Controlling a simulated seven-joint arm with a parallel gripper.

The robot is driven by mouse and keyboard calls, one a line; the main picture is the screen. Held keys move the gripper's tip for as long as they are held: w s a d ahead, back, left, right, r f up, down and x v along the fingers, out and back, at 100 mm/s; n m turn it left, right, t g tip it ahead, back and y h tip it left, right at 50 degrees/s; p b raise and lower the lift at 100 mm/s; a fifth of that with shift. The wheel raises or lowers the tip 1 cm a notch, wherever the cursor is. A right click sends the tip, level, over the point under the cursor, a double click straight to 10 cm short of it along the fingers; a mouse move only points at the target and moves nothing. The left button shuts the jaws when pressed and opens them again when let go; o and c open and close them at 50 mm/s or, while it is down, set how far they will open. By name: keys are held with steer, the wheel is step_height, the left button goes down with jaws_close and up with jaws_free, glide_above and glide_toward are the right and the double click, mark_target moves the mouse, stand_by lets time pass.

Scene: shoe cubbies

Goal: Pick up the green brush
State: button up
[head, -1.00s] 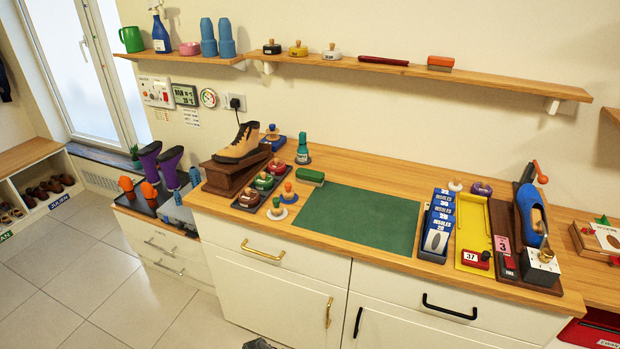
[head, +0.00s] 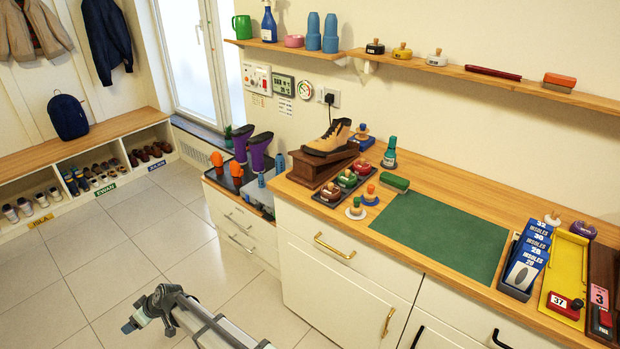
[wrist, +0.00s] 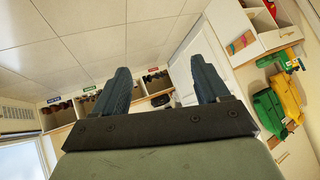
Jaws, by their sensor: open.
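The green brush (head: 395,183) lies on the wooden counter in the head view, at the back left corner of the green mat (head: 440,235). It has a green top and lies on its own, clear of the shoe-polish tins to its left. My gripper (wrist: 162,88) shows in the wrist view with its two dark fingers spread wide and nothing between them. The wrist view looks toward the cubbies, and the brush is not identifiable there. In the head view part of my arm shows low at the left, well away from the brush.
A boot on a wooden stand (head: 320,165), a tray of tins (head: 345,182) and two knobbed daubers stand left of the brush. A green-bodied bottle (head: 390,152) stands behind it. The insole box (head: 525,260) is right of the mat. A wall shelf (head: 450,68) overhangs the back.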

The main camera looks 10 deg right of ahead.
steer(key=w+d+r+n+t, duration=0.15)
steer(key=w+d+r, duration=0.35)
steer(key=w+r, duration=0.8)
steer(key=w+d+r+n+t+h, duration=0.1)
steer(key=w+d+r, duration=0.45)
steer(key=d, duration=0.35)
steer(key=w+d+r+h, duration=0.1)
steer(key=w+d+r, duration=0.45)
steer(key=d, duration=0.45)
steer(key=w+d+r+n+t+h, duration=0.1)
steer(key=w+d+r, duration=0.45)
steer(key=d, duration=0.35)
steer(key=w+d+r+h, duration=0.1)
steer(key=d+r, duration=0.3)
steer(key=d, duration=0.6)
steer(key=w+d+r+m+h, duration=0.15)
steer(key=d+r, duration=0.25)
steer(key=d, duration=0.5)
steer(key=d+r+h, duration=0.2)
steer(key=d+r, duration=0.2)
steer(key=d, duration=0.6)
steer(key=m+g+h, duration=0.2)
steer(key=m+g, duration=0.3)
glide_above(395, 178)
steer(key=f, duration=0.9)
steer(key=shift+s, duration=0.3)
steer(key=shift+w+f, duration=0.2)
steer(key=shift+f, duration=1.25)
steer(key=shift+w+f, duration=0.2)
steer(key=shift+f, duration=1.25)
